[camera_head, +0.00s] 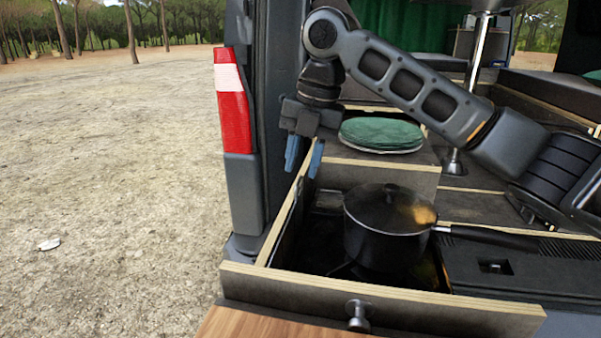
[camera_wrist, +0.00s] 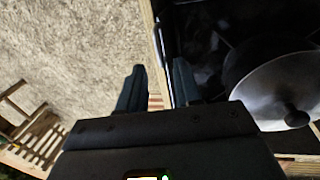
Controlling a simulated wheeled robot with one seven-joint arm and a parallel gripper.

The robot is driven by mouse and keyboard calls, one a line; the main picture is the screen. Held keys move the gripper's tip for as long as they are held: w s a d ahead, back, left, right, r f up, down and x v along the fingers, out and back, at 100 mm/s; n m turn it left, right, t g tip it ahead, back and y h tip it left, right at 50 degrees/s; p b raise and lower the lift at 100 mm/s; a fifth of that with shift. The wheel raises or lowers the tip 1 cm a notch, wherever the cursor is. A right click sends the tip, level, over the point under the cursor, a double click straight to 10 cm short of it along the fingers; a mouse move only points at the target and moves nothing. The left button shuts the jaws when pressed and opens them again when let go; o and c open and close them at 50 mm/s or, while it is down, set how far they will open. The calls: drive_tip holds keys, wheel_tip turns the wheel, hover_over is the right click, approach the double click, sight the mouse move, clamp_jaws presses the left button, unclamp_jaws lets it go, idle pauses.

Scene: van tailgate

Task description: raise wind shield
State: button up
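My gripper (camera_head: 304,160) points down at the far end of the drawer's left wall (camera_head: 280,225). Its two blue fingers are apart, with nothing seen between them but the wall's edge. The wrist view also shows the open gripper (camera_wrist: 157,88), with the pale wall edge (camera_wrist: 153,45) running between the fingers in the picture. I cannot tell whether the fingers are beside the wall or above it. No raised wind shield shows around the stove. A dark surface lines the inside of the left wall, but I cannot tell whether it is the shield.
A black lidded pot (camera_head: 385,240) stands on the stove in the open drawer, its handle pointing right. It also shows in the wrist view (camera_wrist: 275,85). A green-topped plate stack (camera_head: 380,134) sits behind. The van's tail light (camera_head: 232,100) and pillar are close left.

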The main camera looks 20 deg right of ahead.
drive_tip(key=shift+w+a+f, duration=0.1)
drive_tip(key=shift+a+f, duration=0.1)
drive_tip(key=shift+f, duration=1.05)
drive_tip(key=shift+c, duration=0.5)
clamp_jaws()
